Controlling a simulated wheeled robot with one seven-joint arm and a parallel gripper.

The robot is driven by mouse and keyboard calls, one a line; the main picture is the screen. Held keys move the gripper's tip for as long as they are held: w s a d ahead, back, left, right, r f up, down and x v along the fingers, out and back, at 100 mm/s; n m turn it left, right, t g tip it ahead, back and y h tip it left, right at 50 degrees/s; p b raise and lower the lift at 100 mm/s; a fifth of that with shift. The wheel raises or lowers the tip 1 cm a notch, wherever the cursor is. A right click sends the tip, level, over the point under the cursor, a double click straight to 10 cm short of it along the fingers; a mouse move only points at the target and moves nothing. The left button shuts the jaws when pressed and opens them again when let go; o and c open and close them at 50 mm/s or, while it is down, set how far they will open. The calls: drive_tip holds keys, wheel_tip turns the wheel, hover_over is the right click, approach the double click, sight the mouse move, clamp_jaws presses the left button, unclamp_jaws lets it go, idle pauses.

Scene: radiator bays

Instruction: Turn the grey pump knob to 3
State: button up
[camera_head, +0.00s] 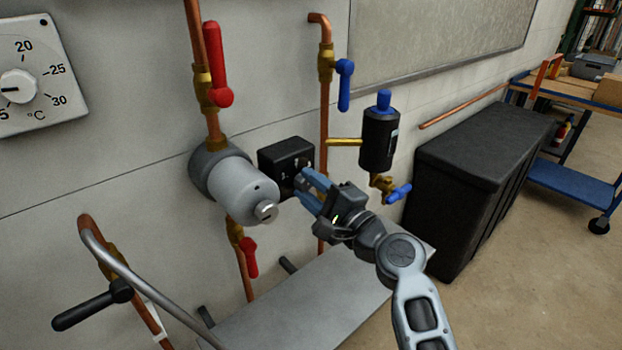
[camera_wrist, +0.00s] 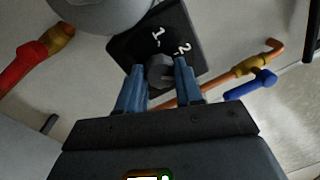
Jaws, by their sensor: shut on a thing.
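The black pump control box (camera_head: 285,158) is on the wall beside the grey pump body (camera_head: 240,190). In the wrist view the box face (camera_wrist: 150,43) shows the white marks 1 and 2; a mark 3 cannot be seen. The grey pump knob (camera_wrist: 160,72) sticks out of the box face. My gripper (camera_head: 305,185) reaches in from the lower right. In the wrist view its blue fingers (camera_wrist: 160,78) are on both sides of the knob and shut on it. The knob's pointer is hidden, so its setting cannot be told.
Copper pipes with red-handled valves (camera_head: 216,65) and blue-handled valves (camera_head: 345,85) run around the pump. A black cylinder (camera_head: 380,138) is right of it. A grey ledge (camera_head: 300,312) lies below, and a black chest (camera_head: 480,165) stands at right.

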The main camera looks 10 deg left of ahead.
drive_tip(key=shift+m+t+h+p, duration=0.3)
drive_tip(key=shift+m+p, duration=0.95)
drive_tip(key=shift+m, duration=0.85)
drive_tip(key=o, duration=1)
drive_tip(key=shift+b+v, duration=0.35)
drive_tip(key=shift+v, duration=3.6)
